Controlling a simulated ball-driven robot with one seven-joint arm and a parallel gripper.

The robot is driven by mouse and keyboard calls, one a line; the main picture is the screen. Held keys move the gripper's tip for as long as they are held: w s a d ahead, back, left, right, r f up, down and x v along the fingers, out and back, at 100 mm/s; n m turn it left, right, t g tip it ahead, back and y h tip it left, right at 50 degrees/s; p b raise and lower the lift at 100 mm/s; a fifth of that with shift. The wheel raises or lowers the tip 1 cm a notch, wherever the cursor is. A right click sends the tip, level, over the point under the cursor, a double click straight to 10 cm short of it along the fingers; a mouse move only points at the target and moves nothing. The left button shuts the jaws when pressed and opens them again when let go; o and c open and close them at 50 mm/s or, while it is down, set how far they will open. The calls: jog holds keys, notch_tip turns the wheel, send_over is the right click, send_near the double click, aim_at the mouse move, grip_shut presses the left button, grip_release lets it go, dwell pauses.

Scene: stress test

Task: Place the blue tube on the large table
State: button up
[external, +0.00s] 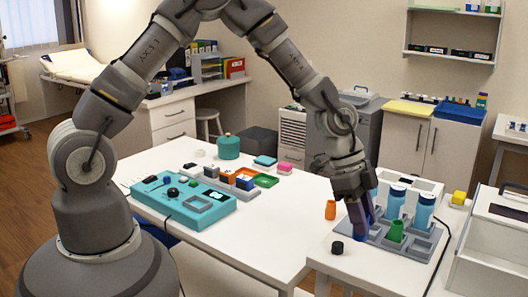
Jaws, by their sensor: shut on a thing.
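My gripper (361,225) points down at the left end of a grey rack (412,252) on the small white table at the right. It is shut on the blue tube (370,214), which is mostly hidden by the fingers. I cannot tell whether the tube's lower end is still inside the rack. The large white table (262,228) is to the left of the gripper and has a teal console on it.
The rack also holds light-blue capped bottles (395,203) and a green cup (396,231). An orange vial (330,209) and a black cap (337,248) are near the gripper. The teal console (183,203) and small coloured trays (265,180) occupy the large table; its front right is clear.

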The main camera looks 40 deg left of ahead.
notch_tip(320, 180, up, 4)
jog(key=shift+f, duration=0.1)
jog(key=s+a, duration=0.3)
jog(key=a, duration=0.9)
jog(key=s+a, duration=0.3)
jog(key=a, duration=1)
notch_tip(320, 180, down, 13)
jog(key=w+d+b, duration=0.1)
jog(key=w+d, duration=0.1)
jog(key=w, duration=0.3)
jog(key=w+d+f+b, duration=0.1)
jog(key=w+d, duration=0.1)
jog(key=w, duration=0.2)
jog(key=w+d+f+b, duration=0.1)
jog(key=w+d, duration=0.1)
jog(key=w, duration=0.3)
jog(key=shift+w, duration=0.35)
jog(key=shift+w+d+f+b, duration=0.1)
jog(key=shift+f+b, duration=0.6)
jog(key=shift+f, duration=1)
